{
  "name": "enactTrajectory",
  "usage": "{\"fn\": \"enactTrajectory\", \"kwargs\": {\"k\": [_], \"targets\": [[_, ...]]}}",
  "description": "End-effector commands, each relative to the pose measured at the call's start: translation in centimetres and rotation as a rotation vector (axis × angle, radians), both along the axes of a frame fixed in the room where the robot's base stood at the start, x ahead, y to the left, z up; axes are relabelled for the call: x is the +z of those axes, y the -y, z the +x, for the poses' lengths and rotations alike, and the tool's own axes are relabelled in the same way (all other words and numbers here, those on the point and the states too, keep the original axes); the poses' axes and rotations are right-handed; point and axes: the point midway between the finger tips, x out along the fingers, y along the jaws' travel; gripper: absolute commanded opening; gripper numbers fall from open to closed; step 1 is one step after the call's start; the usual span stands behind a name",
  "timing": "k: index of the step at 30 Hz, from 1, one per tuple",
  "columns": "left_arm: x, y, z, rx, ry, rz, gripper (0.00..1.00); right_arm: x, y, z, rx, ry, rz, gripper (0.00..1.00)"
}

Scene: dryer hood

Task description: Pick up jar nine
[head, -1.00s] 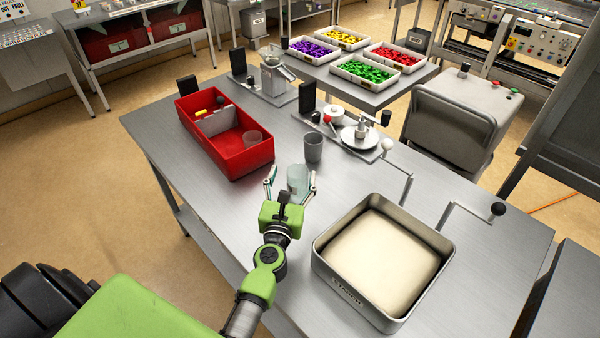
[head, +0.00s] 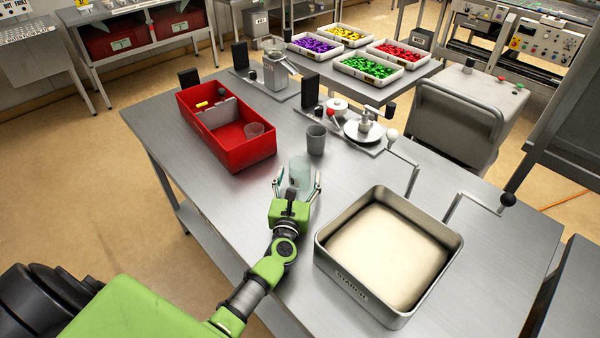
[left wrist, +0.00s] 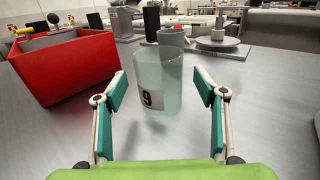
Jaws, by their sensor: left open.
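Jar nine is a clear, pale greenish glass jar (head: 299,169) standing upright on the steel table. In the left wrist view the jar (left wrist: 160,82) shows a label with a black 9 on its lower left side. My left gripper (head: 297,187) is open, its two teal-padded fingers pointing at the jar. In the left wrist view the gripper (left wrist: 160,88) has the jar ahead and centred between the fingers, with a gap on each side. The right gripper is not seen.
A red bin (head: 250,155) holding a clear cup stands left of the jar. A grey cup (head: 316,140) stands just behind it. A steel tray labelled STARCH (head: 345,282) with pale powder is at right. A scale (head: 364,131) stands behind.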

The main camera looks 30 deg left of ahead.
Motion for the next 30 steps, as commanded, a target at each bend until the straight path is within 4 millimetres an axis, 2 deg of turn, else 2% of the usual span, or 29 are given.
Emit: {"fn": "enactTrajectory", "kwargs": {"k": [3,6,14,15,19,20,30], "targets": [[0.1,-0.6,1.7,0.0,0.0,0.002,0.64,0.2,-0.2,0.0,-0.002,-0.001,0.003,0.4],[0.1,-0.9,2.4,0.001,0.0,0.001,0.64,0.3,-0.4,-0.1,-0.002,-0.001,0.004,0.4],[0.0,-0.9,2.6,0.001,0.0,0.0,0.64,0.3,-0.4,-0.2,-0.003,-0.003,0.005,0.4],[0.0,-0.9,2.7,0.001,0.0,0.0,0.59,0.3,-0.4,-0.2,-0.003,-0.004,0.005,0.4],[0.0,-0.9,2.6,0.001,0.0,0.0,0.26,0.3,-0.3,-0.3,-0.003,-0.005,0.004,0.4],[0.0,-0.9,2.6,0.001,0.0,0.0,0.22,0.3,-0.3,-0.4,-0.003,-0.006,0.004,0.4],[0.2,-0.9,2.6,0.001,0.0,0.0,0.22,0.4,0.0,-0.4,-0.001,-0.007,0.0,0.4]]}}
